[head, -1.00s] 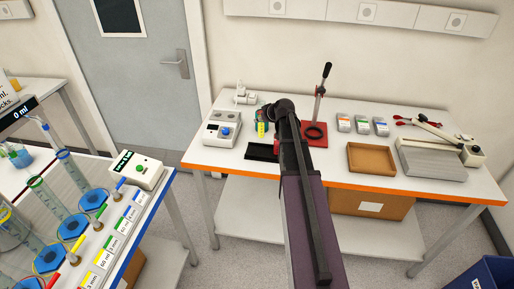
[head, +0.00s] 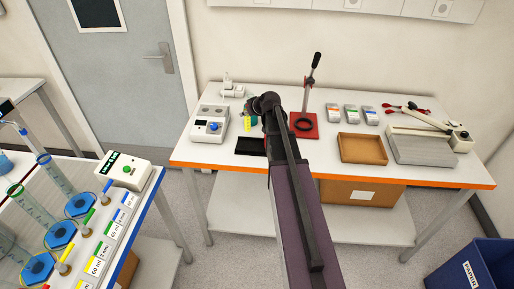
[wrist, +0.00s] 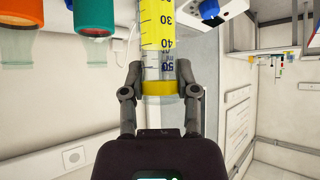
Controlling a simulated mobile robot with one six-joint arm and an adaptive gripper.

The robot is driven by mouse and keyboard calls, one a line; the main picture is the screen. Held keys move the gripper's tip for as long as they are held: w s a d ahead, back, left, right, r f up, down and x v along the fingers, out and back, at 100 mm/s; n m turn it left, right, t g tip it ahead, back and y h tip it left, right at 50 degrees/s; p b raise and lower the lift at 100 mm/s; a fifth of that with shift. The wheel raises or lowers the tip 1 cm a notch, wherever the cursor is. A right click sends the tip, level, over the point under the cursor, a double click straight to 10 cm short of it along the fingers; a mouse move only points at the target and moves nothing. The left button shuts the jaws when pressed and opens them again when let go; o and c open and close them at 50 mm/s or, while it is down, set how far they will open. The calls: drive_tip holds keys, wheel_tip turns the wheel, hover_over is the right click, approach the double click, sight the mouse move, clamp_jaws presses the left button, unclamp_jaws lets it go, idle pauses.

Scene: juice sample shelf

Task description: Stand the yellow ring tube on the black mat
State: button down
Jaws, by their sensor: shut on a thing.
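My gripper (wrist: 160,85) is shut on the yellow ring tube (wrist: 157,38), a clear graduated tube with yellow contents. Its yellow ring (wrist: 160,88) sits between the fingertips in the wrist view. In the head view the tube (head: 247,124) is a small yellow patch just behind the black mat (head: 250,146), apart from it. The mat lies bare near the front edge of the orange-edged table. My arm covers the mat's right end and most of the gripper. How high the tube is above the table is hard to tell.
A white device with a blue knob (head: 208,127) stands left of the mat. A red press (head: 304,124) is right of my arm, with a brown tray (head: 362,148) beyond. Orange (wrist: 41,14) and green (wrist: 94,18) capped things are close at the upper left in the wrist view.

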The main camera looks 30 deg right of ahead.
sight(249, 123)
drive_tip(key=s+a+f+b, duration=0.1)
drive_tip(key=s+a+f, duration=0.1)
drive_tip(key=s+a, duration=0.2)
drive_tip(key=s+a+f+b, duration=0.1)
drive_tip(key=s+a, duration=0.3)
drive_tip(key=s, duration=0.6)
drive_tip(key=shift+f+b, duration=0.35)
drive_tip(key=shift+b, duration=0.4)
drive_tip(key=w+d, duration=0.2)
drive_tip(key=w, duration=0.2)
drive_tip(key=w+d+f+b, duration=0.1)
drive_tip(key=w+d, duration=0.2)
drive_tip(key=w, duration=0.1)
drive_tip(key=w+d, duration=0.2)
drive_tip(key=w, duration=0.2)
drive_tip(key=shift+w+d+f, duration=0.2)
drive_tip(key=shift+w+d, duration=0.05)
drive_tip(key=shift+d, duration=0.15)
drive_tip(key=shift+w, duration=0.1)
drive_tip(key=shift+w+d, duration=0.2)
drive_tip(key=shift+w+d+f+b, duration=0.2)
drive_tip(key=shift+w+f+b, duration=0.1)
drive_tip(key=shift+f+b, duration=1.55)
drive_tip(key=shift+b, duration=0.15)
drive_tip(key=shift+f, duration=0.15)
